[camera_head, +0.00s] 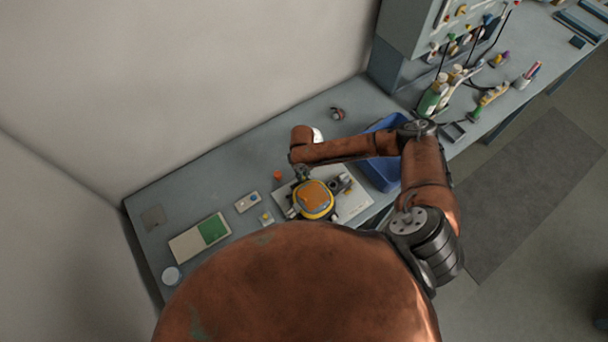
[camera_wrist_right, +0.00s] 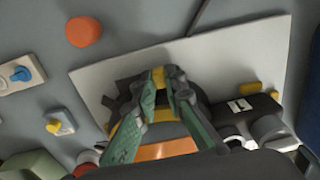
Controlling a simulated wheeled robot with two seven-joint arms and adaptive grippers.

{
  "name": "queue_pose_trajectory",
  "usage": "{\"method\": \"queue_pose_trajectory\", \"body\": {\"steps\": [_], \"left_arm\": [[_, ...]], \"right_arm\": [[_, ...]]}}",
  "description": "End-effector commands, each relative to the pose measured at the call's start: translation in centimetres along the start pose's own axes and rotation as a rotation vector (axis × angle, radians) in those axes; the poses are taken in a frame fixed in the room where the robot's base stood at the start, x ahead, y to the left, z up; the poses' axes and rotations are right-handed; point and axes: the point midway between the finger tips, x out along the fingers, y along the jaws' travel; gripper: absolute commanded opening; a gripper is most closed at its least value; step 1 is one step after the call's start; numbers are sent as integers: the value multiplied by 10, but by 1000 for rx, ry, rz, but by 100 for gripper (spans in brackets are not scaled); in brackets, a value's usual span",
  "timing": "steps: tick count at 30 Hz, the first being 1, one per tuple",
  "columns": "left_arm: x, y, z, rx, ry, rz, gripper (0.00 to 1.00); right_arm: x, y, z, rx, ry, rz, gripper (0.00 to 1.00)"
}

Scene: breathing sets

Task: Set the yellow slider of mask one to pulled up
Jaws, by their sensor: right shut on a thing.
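Mask one (camera_head: 314,198), a yellow and dark mask with an orange front, lies on a white board (camera_head: 352,206) on the bench. My right gripper (camera_head: 301,177) reaches down at its upper left edge. In the right wrist view, the green fingers of my right gripper (camera_wrist_right: 160,90) are closed around a small yellow piece at the mask's edge, which appears to be the yellow slider (camera_wrist_right: 158,76). The fingers hide part of it, so its exact position is unclear. The mask's orange front (camera_wrist_right: 165,150) shows between the fingers. My left gripper is not in view.
Beside the board are an orange knob (camera_head: 278,175), a blue-switch box (camera_head: 248,202) and a yellow-switch box (camera_head: 266,218). A green and white panel (camera_head: 190,243) lies left. A blue bin (camera_head: 378,178) stands right, under my arm. A dark camera-like part (camera_wrist_right: 250,112) sits beside the mask.

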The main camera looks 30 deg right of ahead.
Motion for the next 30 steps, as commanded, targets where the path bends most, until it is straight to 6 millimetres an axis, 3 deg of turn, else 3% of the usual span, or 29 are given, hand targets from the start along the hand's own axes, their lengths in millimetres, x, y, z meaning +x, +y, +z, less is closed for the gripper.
{"method": "queue_pose_trajectory", "body": {"steps": [3,6,13,14,21,30], "left_arm": [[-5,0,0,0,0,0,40],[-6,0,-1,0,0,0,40],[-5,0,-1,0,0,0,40],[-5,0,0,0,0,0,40],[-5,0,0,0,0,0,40],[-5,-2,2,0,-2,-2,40]], "right_arm": [[-2,23,1,-3,-1,9,0],[-2,31,1,0,-1,7,0],[-1,30,1,0,-1,6,0],[-1,30,1,0,-1,6,13],[-1,29,0,0,-1,5,29],[-2,29,0,0,-1,4,29]]}}
